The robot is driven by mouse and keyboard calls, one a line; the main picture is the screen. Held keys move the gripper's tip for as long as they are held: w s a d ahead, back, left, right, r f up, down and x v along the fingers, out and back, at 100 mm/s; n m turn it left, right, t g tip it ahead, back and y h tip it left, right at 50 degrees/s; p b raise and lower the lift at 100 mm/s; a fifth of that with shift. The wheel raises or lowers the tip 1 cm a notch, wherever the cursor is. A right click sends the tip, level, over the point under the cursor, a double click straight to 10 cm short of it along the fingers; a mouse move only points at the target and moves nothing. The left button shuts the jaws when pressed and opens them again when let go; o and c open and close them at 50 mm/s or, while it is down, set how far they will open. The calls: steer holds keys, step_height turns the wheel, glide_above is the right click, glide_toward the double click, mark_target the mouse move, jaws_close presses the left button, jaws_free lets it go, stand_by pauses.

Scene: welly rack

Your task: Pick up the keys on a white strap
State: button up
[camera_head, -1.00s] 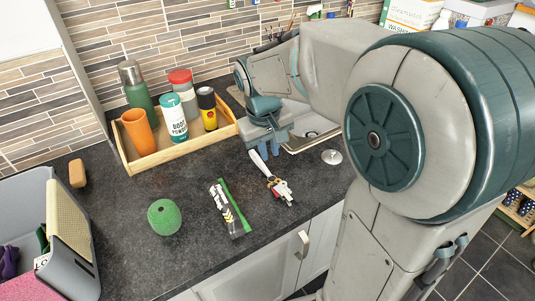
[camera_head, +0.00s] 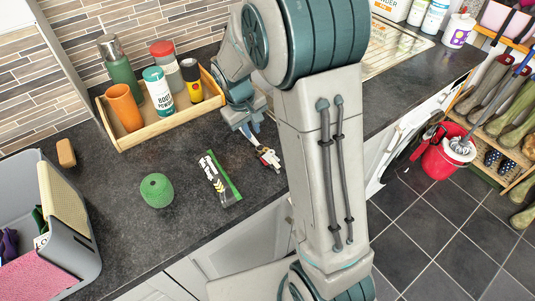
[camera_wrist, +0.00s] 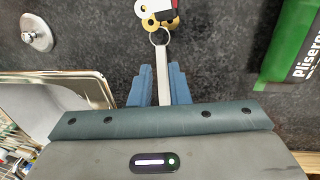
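The keys (camera_head: 269,157) lie on the dark worktop, with their white strap running back under my gripper (camera_head: 246,130). In the wrist view the ring of keys (camera_wrist: 160,20) shows at the top edge. The white strap (camera_wrist: 162,70) runs down from the ring, between the two blue fingers of my gripper (camera_wrist: 160,80). The fingers look open, one on each side of the strap, with a narrow gap on the left. The strap's rear end is hidden by the gripper body.
A wooden tray (camera_head: 150,138) with bottles and an orange cup stands behind. A grey bin (camera_head: 85,255) is at left. A metal plug (camera_wrist: 37,32) lies nearby.

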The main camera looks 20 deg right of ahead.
mark_target(255, 140)
steer(key=shift+w+d+f+p, duration=0.1)
steer(key=shift+f+p, duration=0.1)
steer(key=shift+f, duration=0.6)
steer(key=shift+w+d+f+p, duration=0.15)
steer(key=shift+f+p, duration=0.05)
steer(key=shift+f, duration=0.65)
steer(key=shift+w+d+f+p, duration=0.1)
steer(key=shift+f+p, duration=0.1)
steer(key=shift+f, duration=0.6)
jaws_close()
steer(key=shift+r, duration=0.1)
steer(key=shift+r, duration=0.5)
step_height(255, 140, up, 3)
steer(key=shift+b, duration=0.6)
steer(key=s+d+r+b, duration=0.1)
steer(key=s+d+r, duration=0.1)
steer(key=s, duration=0.3)
steer(key=s+d+r+b, duration=0.1)
steer(key=s+r, duration=0.3)
steer(key=s, duration=0.2)
steer(key=shift+d+r, duration=0.35)
steer(key=shift+r, duration=0.05)
